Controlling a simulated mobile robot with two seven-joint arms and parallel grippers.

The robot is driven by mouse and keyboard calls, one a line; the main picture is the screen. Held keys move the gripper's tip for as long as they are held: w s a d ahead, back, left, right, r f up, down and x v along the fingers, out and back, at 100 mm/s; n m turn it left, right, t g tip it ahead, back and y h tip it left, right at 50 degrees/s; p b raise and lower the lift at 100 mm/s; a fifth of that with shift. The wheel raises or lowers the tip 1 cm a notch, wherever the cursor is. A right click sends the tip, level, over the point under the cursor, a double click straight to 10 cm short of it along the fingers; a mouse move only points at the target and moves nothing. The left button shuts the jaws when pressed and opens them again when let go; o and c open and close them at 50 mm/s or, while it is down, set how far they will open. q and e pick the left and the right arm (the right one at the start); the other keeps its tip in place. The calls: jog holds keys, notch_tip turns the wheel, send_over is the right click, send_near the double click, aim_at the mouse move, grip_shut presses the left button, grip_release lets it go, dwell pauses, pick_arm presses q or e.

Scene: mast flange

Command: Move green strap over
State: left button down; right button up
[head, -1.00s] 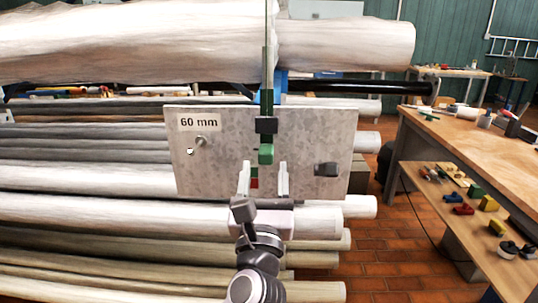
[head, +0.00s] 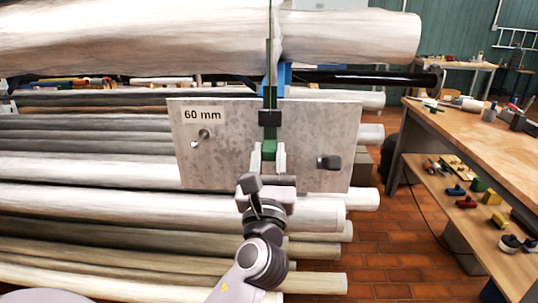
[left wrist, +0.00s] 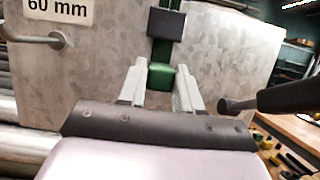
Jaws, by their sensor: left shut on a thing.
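The green strap (head: 270,100) hangs down the front of a grey metal plate (head: 225,160), through a black block (head: 270,118). Its thick green lower end (left wrist: 161,75) also shows in the left wrist view. My left gripper (head: 268,152) is shut on this green end, one pale finger on each side. The plate carries a "60 mm" label (head: 203,115), a metal peg (head: 203,135) at left and a black peg (head: 329,162) at right. In the left wrist view the black peg (left wrist: 285,98) is close to the right finger. My right gripper is not in view.
Large pale poles (head: 345,35) lie above and behind the plate, with more poles (head: 80,175) stacked below at left. A wooden workbench (head: 470,130) with small items stands at right. The brick floor (head: 385,260) between is mostly clear.

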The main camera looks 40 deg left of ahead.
pick_arm(q)
notch_tip(320, 180, down, 5)
jog(key=shift+r+b, duration=0.1)
jog(key=shift+b, duration=0.95)
jog(key=c, duration=0.8)
grip_release()
jog(key=shift+c, duration=0.2)
jog(key=b+v, duration=0.2)
jog(key=v, duration=0.5)
